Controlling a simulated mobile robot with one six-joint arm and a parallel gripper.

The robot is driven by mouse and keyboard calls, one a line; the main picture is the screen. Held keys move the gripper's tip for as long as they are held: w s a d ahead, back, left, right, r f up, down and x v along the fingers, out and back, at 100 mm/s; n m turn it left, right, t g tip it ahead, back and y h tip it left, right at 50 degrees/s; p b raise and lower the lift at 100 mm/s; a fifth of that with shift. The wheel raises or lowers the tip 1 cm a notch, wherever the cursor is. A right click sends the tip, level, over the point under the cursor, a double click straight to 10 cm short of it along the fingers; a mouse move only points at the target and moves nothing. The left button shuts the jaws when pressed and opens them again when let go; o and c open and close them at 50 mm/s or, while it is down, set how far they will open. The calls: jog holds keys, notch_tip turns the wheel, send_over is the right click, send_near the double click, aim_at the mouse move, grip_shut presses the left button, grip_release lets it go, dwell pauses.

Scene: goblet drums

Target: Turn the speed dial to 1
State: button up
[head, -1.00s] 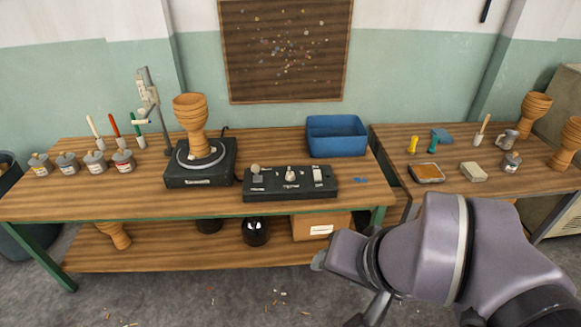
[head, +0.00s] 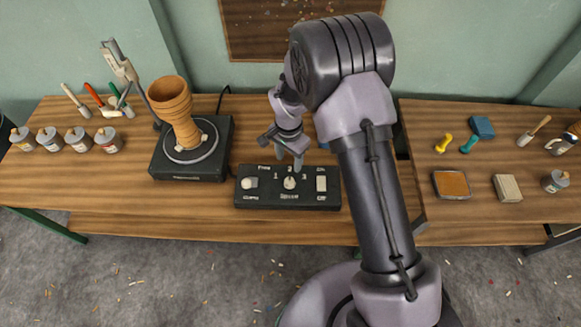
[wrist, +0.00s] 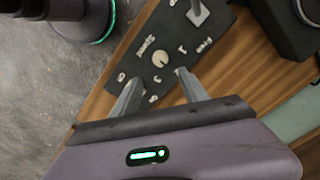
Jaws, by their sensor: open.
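The black control panel (head: 250,199) lies on the left workbench, with a pale round speed dial (head: 289,183) in its middle. The numbers 1, 2 and 3 are printed around the dial's far side. I cannot tell which number its pointer faces. My gripper (head: 290,164) hangs over the panel, just beyond the dial, fingers pointing down. In the wrist view the dial (wrist: 160,60) shows just past the gap between the two fingertips (wrist: 160,76). The fingers are apart with nothing between them. Whether they touch the panel is unclear.
A turntable (head: 160,165) bearing a wooden goblet drum (head: 174,108) stands left of the panel. My arm hides much of the blue bin behind.

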aim_at(289, 180)
notch_tip(289, 180, down, 12)
jog(key=b, duration=0.2)
jog(key=shift+w+f+b, duration=0.1)
jog(key=shift+f+b, duration=0.1)
jog(key=shift+b, duration=0.15)
grip_shut()
